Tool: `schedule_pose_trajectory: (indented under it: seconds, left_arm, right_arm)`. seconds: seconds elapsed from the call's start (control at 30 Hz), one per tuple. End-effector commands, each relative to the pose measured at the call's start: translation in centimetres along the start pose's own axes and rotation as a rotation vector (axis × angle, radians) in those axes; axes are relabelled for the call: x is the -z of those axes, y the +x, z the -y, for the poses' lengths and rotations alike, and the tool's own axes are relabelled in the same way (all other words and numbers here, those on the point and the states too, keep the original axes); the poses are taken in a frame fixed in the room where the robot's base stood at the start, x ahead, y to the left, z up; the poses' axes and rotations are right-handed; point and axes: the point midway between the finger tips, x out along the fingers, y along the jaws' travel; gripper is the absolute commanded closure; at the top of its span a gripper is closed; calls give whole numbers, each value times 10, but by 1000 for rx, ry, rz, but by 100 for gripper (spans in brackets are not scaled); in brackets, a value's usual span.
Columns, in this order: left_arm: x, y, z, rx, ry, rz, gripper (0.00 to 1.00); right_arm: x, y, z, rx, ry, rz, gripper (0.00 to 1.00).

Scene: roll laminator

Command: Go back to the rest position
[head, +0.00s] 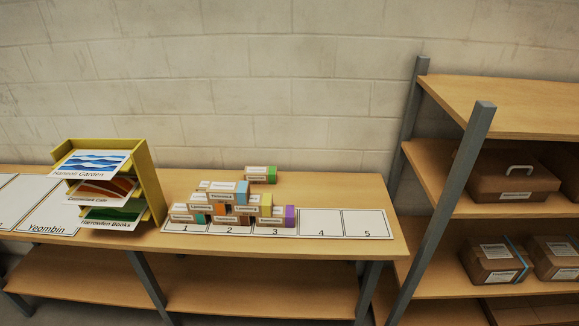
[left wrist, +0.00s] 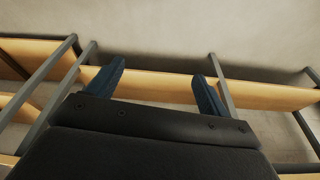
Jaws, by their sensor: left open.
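My left gripper (left wrist: 158,85) shows in the left wrist view. Its two blue fingers are wide apart with nothing between them. Beyond them are wooden shelf boards, grey posts and the pale wall. Neither gripper shows in the head view, and my right gripper is in no view.
A wooden table (head: 350,192) stands against the block wall. On it are a yellow rack (head: 153,183) with printed sheets, a numbered strip (head: 321,223) and several stacked labelled boxes (head: 228,205). Slots 4 and 5 are bare. A shelf unit (head: 480,98) with brown cases (head: 505,180) stands at right.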

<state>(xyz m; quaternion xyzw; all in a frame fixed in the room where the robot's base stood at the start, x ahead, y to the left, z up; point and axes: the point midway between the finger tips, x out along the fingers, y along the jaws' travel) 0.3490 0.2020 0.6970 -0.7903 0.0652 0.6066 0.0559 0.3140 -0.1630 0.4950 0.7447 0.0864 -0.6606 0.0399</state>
Motion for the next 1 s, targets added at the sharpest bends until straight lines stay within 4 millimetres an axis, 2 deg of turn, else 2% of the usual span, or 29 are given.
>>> schedule_pose_trajectory:
  seconds: [0.23, 0.4, 0.5, 0.67, 1.0]
  left_arm:
    - [-21, 76, -15, -25, -1, 54, 20]
    - [-51, 143, -33, -49, -1, 103, 20]
    - [-65, 170, -41, -59, -2, 121, 20]
    - [-76, 188, -46, -65, -2, 133, 20]
    - [-76, 189, -46, -65, -1, 133, 20]
  right_arm:
    - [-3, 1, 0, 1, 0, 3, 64]
    - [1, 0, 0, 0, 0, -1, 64]
    - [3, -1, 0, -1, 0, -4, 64]
    - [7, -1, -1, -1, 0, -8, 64]
    - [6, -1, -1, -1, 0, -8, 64]
